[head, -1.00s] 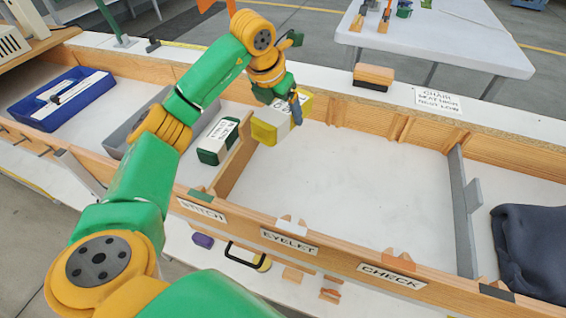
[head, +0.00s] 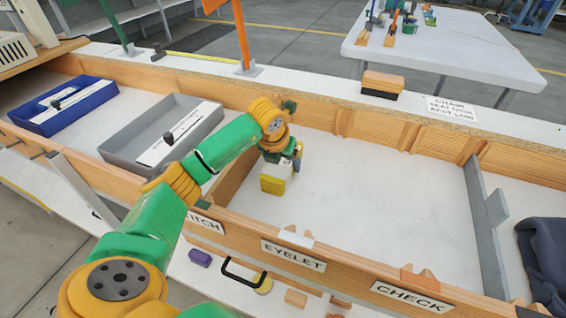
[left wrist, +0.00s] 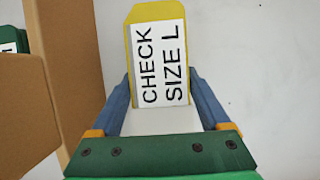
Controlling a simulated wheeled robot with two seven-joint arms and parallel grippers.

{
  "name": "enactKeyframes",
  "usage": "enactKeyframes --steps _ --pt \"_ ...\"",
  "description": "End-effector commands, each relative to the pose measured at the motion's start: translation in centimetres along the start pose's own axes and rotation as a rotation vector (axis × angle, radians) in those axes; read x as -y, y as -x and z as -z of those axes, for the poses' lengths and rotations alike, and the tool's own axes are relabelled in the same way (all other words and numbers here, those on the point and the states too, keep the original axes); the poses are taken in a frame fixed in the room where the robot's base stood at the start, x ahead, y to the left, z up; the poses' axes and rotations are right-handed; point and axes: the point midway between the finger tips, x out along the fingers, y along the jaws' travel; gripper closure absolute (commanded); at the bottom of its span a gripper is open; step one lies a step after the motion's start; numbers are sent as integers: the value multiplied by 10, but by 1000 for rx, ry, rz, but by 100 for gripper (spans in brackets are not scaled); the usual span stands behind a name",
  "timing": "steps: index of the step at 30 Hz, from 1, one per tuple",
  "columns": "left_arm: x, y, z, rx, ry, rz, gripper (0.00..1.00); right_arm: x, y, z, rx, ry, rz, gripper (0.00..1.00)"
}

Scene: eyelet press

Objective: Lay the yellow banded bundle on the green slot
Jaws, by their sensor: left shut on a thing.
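The yellow banded bundle (head: 272,182) has a white band; in the left wrist view the bundle (left wrist: 142,13) reads CHECK SIZE L. My left gripper (head: 291,165) is shut on it; its blue fingers (left wrist: 160,85) flank the band. The bundle is over the white-floored EYELET bay, just right of a wooden divider. I cannot tell whether it touches the floor. A small green tab (head: 203,205) shows on the front rail by the partly covered STITCH label. A green bundle (left wrist: 8,42) with a white label shows beyond the divider in the left wrist view. My right gripper is not in view.
The wooden divider (left wrist: 70,70) stands close left of the bundle. A grey tray (head: 112,150) and a blue tray (head: 30,122) lie left. The EYELET bay is otherwise clear up to a grey divider (head: 482,230). Dark cloth (head: 545,255) lies at right.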

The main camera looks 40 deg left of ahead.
Motion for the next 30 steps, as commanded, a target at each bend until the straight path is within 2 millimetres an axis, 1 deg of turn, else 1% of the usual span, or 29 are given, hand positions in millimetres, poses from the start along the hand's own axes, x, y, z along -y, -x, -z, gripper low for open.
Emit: enactKeyframes --steps 2,3,4,5,11,13,14,17,18,21,24,27,30 --pt "0 0 0 -1 0 0 98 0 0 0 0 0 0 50" --pt "0 0 0 -2 -1 0 9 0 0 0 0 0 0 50" --pt "0 0 0 -2 -1 0 1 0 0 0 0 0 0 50" --pt "0 0 0 -2 -1 0 0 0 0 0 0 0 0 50" --pt "0 1 0 -1 -1 0 0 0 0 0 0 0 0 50" --pt "0 8 -1 2 -1 1 0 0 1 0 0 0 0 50" --pt "0 14 -2 3 -2 0 0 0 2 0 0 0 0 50" --pt "0 41 -2 6 -3 -1 0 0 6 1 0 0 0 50" --pt "0 53 -3 6 -2 0 0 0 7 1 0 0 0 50" --pt "0 81 -2 5 -2 1 0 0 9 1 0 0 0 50" --pt "0 103 -2 4 0 1 0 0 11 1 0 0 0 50" --pt "0 116 -1 1 -1 0 0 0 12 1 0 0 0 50" --pt "0 121 -1 0 0 -1 0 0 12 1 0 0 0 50"
